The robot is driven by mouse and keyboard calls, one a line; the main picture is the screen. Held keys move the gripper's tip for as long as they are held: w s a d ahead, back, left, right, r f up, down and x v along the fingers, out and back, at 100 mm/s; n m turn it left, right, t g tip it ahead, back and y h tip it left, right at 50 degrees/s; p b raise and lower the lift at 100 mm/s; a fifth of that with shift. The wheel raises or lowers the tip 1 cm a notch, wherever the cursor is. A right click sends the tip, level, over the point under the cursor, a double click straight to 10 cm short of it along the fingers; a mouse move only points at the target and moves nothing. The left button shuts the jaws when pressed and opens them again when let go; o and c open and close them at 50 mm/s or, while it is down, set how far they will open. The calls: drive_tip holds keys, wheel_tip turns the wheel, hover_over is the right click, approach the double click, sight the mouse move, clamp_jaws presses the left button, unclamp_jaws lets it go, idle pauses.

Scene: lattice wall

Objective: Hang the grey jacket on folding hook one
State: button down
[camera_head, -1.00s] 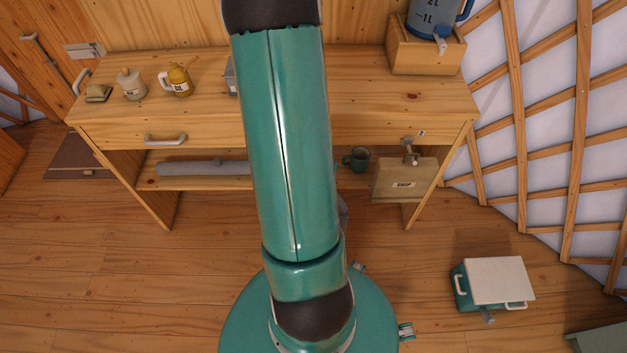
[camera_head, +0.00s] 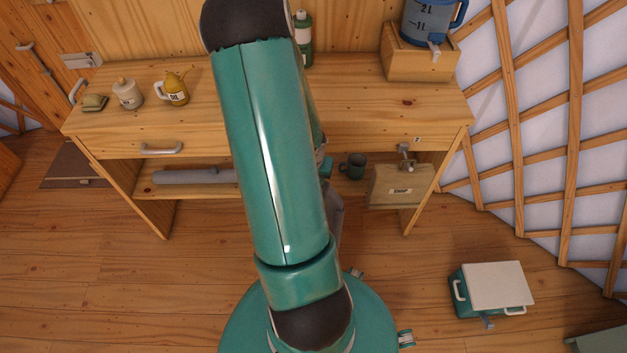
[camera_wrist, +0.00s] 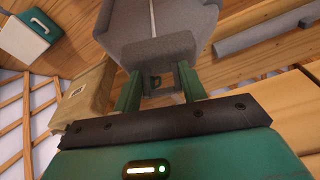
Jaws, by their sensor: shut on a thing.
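The grey jacket (camera_wrist: 155,50) shows in the wrist view as a grey cloth shape spreading away from my gripper (camera_wrist: 160,88). The two green fingers are shut on its near end. In the head view my arm covers the gripper. A small grey patch (camera_head: 335,215) shows beside the arm, and I cannot tell whether it is the jacket. I cannot make out folding hook one in either view.
A wooden desk (camera_head: 350,105) stands ahead, with jars, a yellow jug (camera_head: 175,90), a green bottle (camera_head: 303,45) and a blue water container (camera_head: 428,22). A white-lidded box (camera_head: 492,287) is on the floor. Lattice wall (camera_head: 540,120) lies right.

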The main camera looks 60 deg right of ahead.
drive_tip(key=shift+w+d+f, duration=0.1)
drive_tip(key=shift+w+d, duration=0.25)
drive_tip(key=shift+d, duration=0.3)
drive_tip(key=shift+w+d+f, duration=0.1)
drive_tip(key=shift+w+d, duration=0.2)
drive_tip(key=shift+d, duration=0.35)
drive_tip(key=shift+w+d, duration=0.35)
drive_tip(key=shift+d, duration=0.3)
drive_tip(key=shift+w+d+f, duration=0.25)
drive_tip(key=shift+d+f, duration=0.2)
drive_tip(key=shift+d, duration=0.05)
drive_tip(key=c, duration=0.7)
unclamp_jaws()
drive_tip(key=r, duration=0.4)
drive_tip(key=a+r, duration=0.1)
drive_tip(key=r, duration=0.4)
drive_tip(key=a+r, duration=0.1)
drive_tip(key=r, duration=0.3)
drive_tip(key=shift+s+a+r, duration=0.25)
drive_tip(key=shift+r, duration=0.05)
